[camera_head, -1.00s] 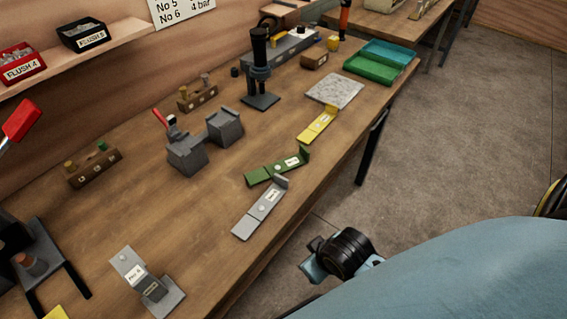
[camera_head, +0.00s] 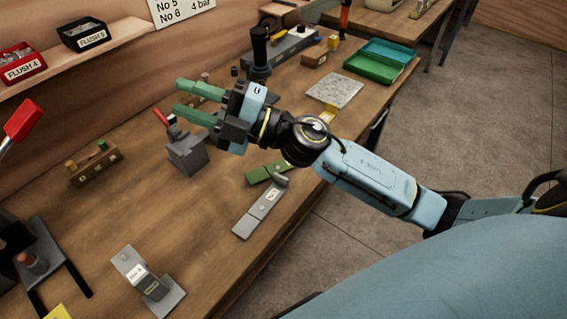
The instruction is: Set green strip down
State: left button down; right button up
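The green strip (camera_head: 263,173) lies on the wooden table (camera_head: 200,215) at its right side. My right forearm and wrist hide part of it in the head view. The grey strip (camera_head: 259,212) lies just in front of it. My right gripper (camera_head: 188,99) reaches in from the right, above the table. Its two green fingers point left and are apart, with nothing seen held between them. It is up and to the left of the green strip, not touching it. My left gripper is not in view.
A grey clamp block with a red lever (camera_head: 185,152) stands below my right gripper. A speckled stone plate (camera_head: 334,91) and green trays (camera_head: 381,62) are at the far right. A grey stand (camera_head: 148,285) is in front.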

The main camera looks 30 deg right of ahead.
notch_tip(320, 180, down, 9)
jog(key=d+n+g+h, duration=0.3)
jog(key=n+g+h, duration=0.2)
jog(key=n+g, duration=0.6)
jog(key=w+d+f+m+g+h, duration=0.1)
jog(key=d+f+m+g+h, duration=0.15)
jog(key=d+h, duration=1.45)
jog(key=d+f+y, duration=0.1)
jog(key=f, duration=0.3)
jog(key=d+f+y, duration=0.2)
jog(key=f, duration=0.2)
jog(key=d+f+n+y, duration=0.1)
jog(key=f+y, duration=0.1)
jog(key=f, duration=0.2)
jog(key=shift+d+f, duration=0.2)
jog(key=shift+f, duration=0.2)
grip_shut()
